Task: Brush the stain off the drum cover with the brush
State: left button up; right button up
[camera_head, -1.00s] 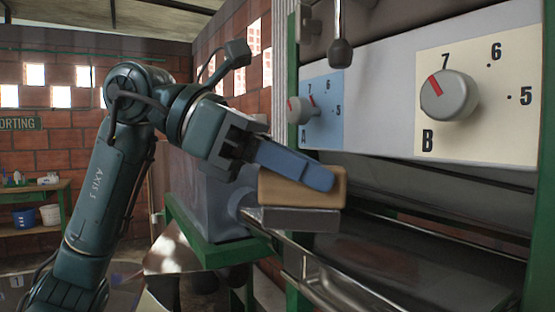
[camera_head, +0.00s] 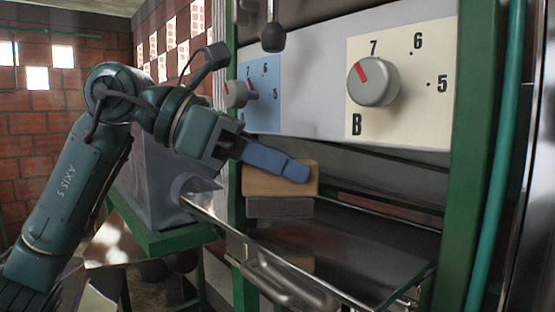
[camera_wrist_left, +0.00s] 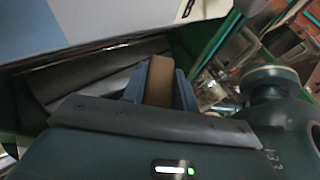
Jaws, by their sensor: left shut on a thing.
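My left gripper (camera_head: 290,168) is shut on the brush (camera_head: 283,183), a wooden block with a dark grey bristle part on its underside. In the head view the brush is level at the left end of the opening under the dial panel. Whether the bristles touch anything there cannot be told. The brush's wooden block also shows between the blue fingers in the left wrist view (camera_wrist_left: 159,82). The drum cover (camera_head: 370,238) appears to be the dark, glossy sheet below and right of the brush. No distinct stain can be made out on it. My right gripper is not in view.
Above the brush is a white panel with dial B (camera_head: 374,82) and a smaller dial A (camera_head: 236,94). A metal rail with a handle (camera_head: 285,285) runs along the front. A green post (camera_head: 490,150) and hose stand at right.

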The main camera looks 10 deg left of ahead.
pick_arm(q)
jog(key=shift+f+b, duration=0.5)
jog(key=shift+f, duration=0.15)
dwell(0.4)
jog(key=shift+s+d, duration=0.9)
jog(key=shift+d, duration=0.2)
jog(key=shift+s+d+f+b, duration=0.15)
jog(key=shift+s+d+b, duration=0.2)
jog(key=shift+s+d, duration=0.95)
jog(key=shift+s+d+r, duration=0.1)
jog(key=shift+s+d, duration=0.55)
jog(key=shift+d, duration=0.35)
jog(key=shift+s+d+r, duration=0.1)
jog(key=shift+s+d, duration=0.55)
jog(key=shift+d, duration=0.35)
jog(key=shift+s+a+f+b, duration=0.25)
jog(key=shift+f+b, duration=0.1)
jog(key=shift+b, duration=0.45)
jog(key=shift+s+a+r, duration=0.2)
jog(key=shift+s+a, duration=0.05)
jog(key=shift+s, duration=0.05)
